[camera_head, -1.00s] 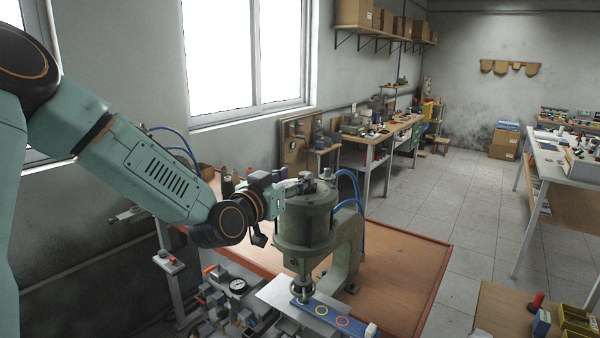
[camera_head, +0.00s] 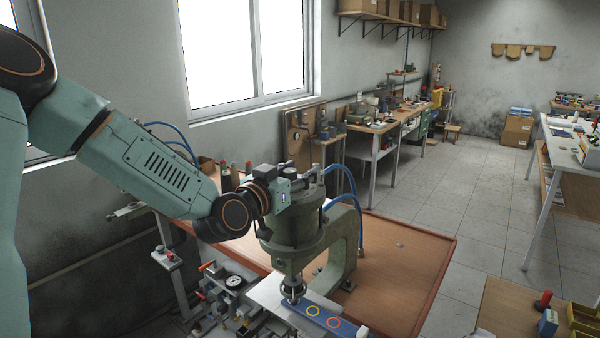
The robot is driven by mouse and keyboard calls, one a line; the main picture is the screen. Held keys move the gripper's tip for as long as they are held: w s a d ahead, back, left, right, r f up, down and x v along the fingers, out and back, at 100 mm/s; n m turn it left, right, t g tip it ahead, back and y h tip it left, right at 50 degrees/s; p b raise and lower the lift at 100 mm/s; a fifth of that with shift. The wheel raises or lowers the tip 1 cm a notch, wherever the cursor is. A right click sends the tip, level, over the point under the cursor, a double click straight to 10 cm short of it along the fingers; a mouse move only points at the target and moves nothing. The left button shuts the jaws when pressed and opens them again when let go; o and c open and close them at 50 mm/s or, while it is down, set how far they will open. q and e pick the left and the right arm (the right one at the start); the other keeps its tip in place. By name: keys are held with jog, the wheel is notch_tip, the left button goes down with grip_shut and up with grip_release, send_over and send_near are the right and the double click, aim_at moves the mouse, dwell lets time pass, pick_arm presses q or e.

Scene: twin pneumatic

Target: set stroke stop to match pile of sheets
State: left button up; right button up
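A green pneumatic press (camera_head: 296,225) stands on the wooden bench, with its ram (camera_head: 293,286) over a pale plate (camera_head: 262,297). A blue strip (camera_head: 330,318) with a yellow and an orange ring lies at the plate. My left gripper (camera_head: 312,178) is at the top of the press head, beside or around the fitting there. Its fingers are small and partly hidden, so I cannot tell whether they are closed on the stroke stop. I cannot make out a pile of sheets. My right gripper is not in view.
The wooden bench (camera_head: 395,275) has a raised rim and is mostly clear right of the press. Blue hoses (camera_head: 358,205) loop behind the press. A gauge (camera_head: 234,281) and valves crowd its left side. Bins (camera_head: 585,318) stand at lower right.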

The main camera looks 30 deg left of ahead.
pick_arm(q)
jog(key=s+a, duration=0.2)
jog(key=shift+s+r, duration=0.35)
jog(key=shift+r, duration=0.05)
jog(key=c, duration=0.5)
jog(key=shift+c, duration=0.5)
jog(key=shift+w+d+f, duration=0.2)
jog(key=shift+w+d, duration=0.45)
jog(key=shift+w, duration=0.15)
jog(key=c, duration=0.3)
jog(key=shift+w+f, duration=0.15)
jog(key=shift+w, duration=0.05)
grip_shut()
jog(key=shift+s+a+f, duration=0.1)
jog(key=shift+a+f, duration=0.05)
jog(key=shift+a, duration=0.1)
jog(key=shift+d, duration=0.2)
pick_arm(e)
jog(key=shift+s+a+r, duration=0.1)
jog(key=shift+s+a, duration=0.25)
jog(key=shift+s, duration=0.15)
